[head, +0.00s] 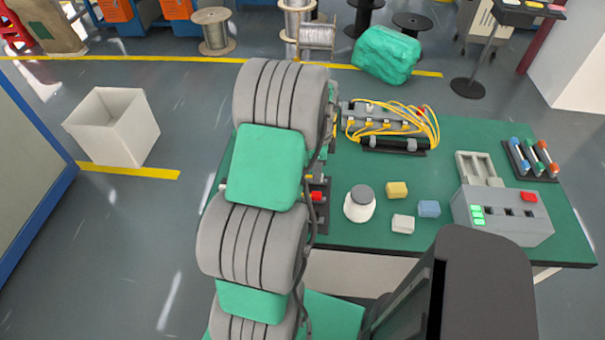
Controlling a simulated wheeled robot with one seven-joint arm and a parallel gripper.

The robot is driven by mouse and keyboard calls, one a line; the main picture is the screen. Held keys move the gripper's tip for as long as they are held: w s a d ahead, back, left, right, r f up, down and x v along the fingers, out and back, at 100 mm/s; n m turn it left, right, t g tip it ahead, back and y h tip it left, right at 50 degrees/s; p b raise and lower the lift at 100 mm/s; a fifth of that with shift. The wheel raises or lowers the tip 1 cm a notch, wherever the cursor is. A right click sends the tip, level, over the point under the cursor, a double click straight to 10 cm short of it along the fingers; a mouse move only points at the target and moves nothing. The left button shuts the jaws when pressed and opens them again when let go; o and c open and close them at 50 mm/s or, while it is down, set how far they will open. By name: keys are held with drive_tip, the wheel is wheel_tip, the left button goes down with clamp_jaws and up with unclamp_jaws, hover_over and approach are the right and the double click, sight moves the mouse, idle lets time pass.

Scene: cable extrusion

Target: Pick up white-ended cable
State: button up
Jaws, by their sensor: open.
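Several yellow cables (425,117) loop around a grey holder (352,118) at the back of the green table. Small pale and red bits show on and near the holder, but they are too small to tell which cable has a white end. My arm rises through the middle of the view and covers the left part of the table. My gripper is hidden behind the arm or out of view, so its place relative to the cables does not show.
On the green table (455,150) are a white jar (359,204), yellow (397,190), white (403,224) and blue (429,209) blocks, a grey box with buttons (510,217), a grey tray (478,168) and a rack of coloured cylinders (531,160). A white bin (112,127) stands on the floor left.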

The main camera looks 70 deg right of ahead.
wheel_tip(320, 180, down, 2)
drive_tip(key=shift+f, duration=0.25)
drive_tip(key=shift+c, duration=0.4)
clamp_jaws()
